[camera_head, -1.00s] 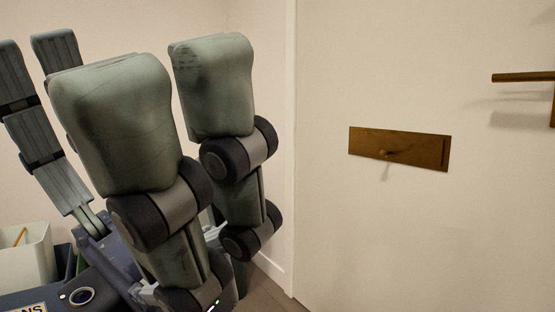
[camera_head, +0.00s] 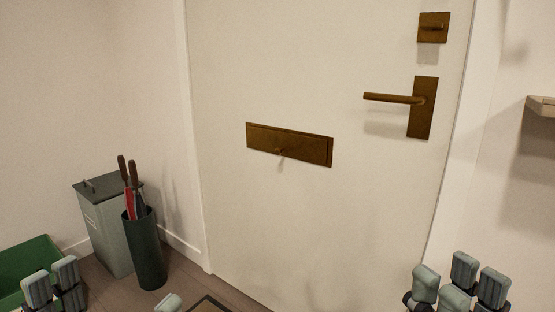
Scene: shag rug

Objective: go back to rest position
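My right gripper (camera_head: 458,280) is at the bottom right edge, in front of the white door (camera_head: 300,220). Its grey fingertips point up and stand apart, with nothing between them. My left gripper (camera_head: 52,284) is at the bottom left, with two grey fingertips side by side in front of a green bin. Another grey tip shows at the bottom edge further right, apart from these two, and looks like part of the same gripper. I see nothing held. The palms and most of both arms are below the picture.
The door has a brass letter slot (camera_head: 289,145), a lever handle (camera_head: 422,105) and a lock (camera_head: 433,27). A dark green umbrella stand (camera_head: 146,255) and a lidded grey bin (camera_head: 103,235) stand left of it, beside the green bin (camera_head: 28,258). A wooden shelf (camera_head: 543,106) juts in at right.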

